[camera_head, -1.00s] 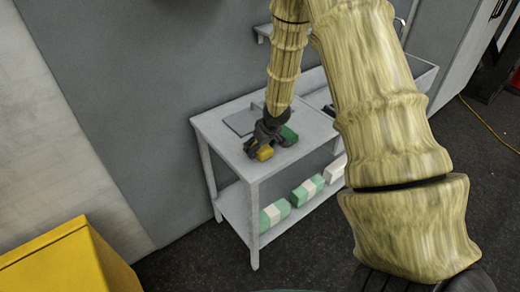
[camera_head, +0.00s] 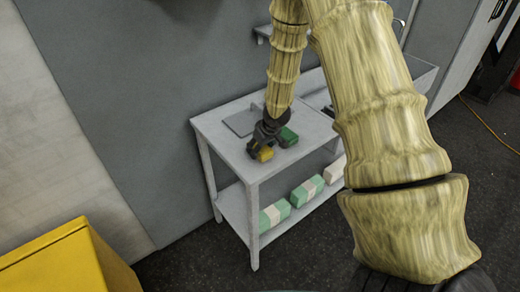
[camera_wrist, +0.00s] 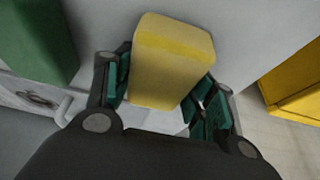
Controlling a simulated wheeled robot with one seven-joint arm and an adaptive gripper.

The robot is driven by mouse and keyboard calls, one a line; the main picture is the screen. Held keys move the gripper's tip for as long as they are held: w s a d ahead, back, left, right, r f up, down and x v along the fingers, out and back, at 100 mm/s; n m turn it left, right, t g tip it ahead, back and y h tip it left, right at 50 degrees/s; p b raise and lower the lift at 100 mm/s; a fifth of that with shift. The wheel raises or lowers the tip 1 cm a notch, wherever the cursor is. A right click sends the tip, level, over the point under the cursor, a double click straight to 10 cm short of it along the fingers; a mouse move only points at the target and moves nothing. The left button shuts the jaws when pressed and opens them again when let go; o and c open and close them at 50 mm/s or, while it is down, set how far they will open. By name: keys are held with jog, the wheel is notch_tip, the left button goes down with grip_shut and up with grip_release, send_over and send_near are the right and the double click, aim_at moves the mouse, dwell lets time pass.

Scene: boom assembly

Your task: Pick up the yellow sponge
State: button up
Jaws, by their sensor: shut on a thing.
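The yellow sponge (camera_wrist: 170,62) is a block between the two green-padded fingers of my gripper (camera_wrist: 163,98) in the wrist view. The fingers are shut on its sides. In the head view the sponge (camera_head: 264,154) shows just below my gripper (camera_head: 262,143), over the front left part of the white table (camera_head: 222,125). I cannot tell clearly whether the sponge touches the tabletop.
A green block (camera_head: 288,137) stands on the table just right of my gripper, and it also shows in the wrist view (camera_wrist: 38,40). A grey plate (camera_head: 240,122) lies behind. Packs (camera_head: 274,215) lie on the lower shelf. A yellow box (camera_head: 70,262) stands at the lower left.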

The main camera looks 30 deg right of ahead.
jog(key=shift+r, duration=0.1)
jog(key=shift+r+b, duration=0.4)
jog(key=shift+r, duration=1.55)
jog(key=s+a+r+b, duration=0.1)
jog(key=s+b, duration=0.4)
jog(key=s, duration=1.1)
jog(key=shift+h, duration=0.3)
jog(key=w+a, duration=0.2)
jog(key=a, duration=0.1)
jog(key=w+a, duration=0.3)
jog(key=w+a+f, duration=0.1)
jog(key=w+a, duration=0.2)
jog(key=shift+w+a, duration=0.2)
jog(key=shift+a, duration=0.15)
jog(key=w+a+f+m, duration=0.1)
jog(key=w+a+f, duration=0.15)
jog(key=a, duration=0.45)
jog(key=w+a+f, duration=0.1)
jog(key=a+f, duration=0.2)
jog(key=a, duration=0.5)
jog(key=s+f, duration=0.6)
jog(key=f, duration=0.1)
jog(key=shift+d+f, duration=0.25)
